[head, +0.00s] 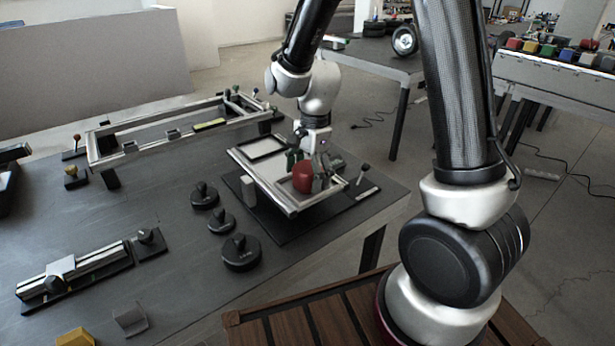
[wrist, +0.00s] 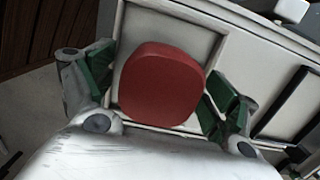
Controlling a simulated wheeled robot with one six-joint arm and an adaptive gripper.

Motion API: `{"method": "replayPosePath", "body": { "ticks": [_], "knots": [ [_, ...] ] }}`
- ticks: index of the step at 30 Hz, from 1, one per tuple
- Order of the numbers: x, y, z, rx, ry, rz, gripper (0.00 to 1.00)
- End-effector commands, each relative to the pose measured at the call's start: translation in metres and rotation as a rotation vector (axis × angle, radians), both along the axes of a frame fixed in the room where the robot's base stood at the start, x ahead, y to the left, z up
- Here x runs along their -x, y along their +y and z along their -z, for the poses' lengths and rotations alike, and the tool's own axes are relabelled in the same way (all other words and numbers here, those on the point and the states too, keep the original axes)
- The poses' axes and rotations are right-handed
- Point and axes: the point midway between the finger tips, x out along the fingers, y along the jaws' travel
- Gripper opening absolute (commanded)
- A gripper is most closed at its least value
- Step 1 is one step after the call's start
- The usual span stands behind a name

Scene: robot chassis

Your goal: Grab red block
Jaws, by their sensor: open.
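The red block (head: 303,176) is a rounded piece on the light framed chassis panel (head: 247,160) on the table. In the wrist view the red block (wrist: 162,84) sits in a pale recess between my gripper's two green-padded fingers. My gripper (head: 310,170) points down at it from above. In the wrist view my gripper (wrist: 155,95) is open, with one finger on each side of the block. The right finger is very close to the block's edge; I cannot tell whether it touches.
Black knobbed weights (head: 240,252) stand left of the panel. A longer metal frame (head: 135,140) lies behind. A small lever (head: 362,172) stands right of the panel. A rail device (head: 75,275) and a yellow block (head: 75,338) are at front left. The table's middle left is clear.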

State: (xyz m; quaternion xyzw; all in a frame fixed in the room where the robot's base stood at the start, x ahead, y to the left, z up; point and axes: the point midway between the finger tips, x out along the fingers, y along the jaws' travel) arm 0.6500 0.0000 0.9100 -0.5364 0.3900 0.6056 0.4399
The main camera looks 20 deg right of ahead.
Motion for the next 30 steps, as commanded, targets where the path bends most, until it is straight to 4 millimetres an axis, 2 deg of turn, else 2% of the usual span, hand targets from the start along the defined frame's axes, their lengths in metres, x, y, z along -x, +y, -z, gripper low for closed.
{"method": "replayPosePath", "body": {
  "ticks": [2, 3, 17, 25, 30],
  "knots": [
    [0.000, 0.000, 0.000, 0.000, 0.000, 0.000, 0.88],
    [0.000, 0.000, 0.000, 0.000, 0.000, 0.000, 0.84],
    [0.000, 0.000, -0.001, 0.000, 0.000, 0.000, 0.01],
    [-0.001, 0.000, -0.004, -0.001, -0.004, -0.001, 0.01],
    [-0.002, 0.001, -0.026, -0.003, -0.008, -0.001, 0.01]
  ]
}}
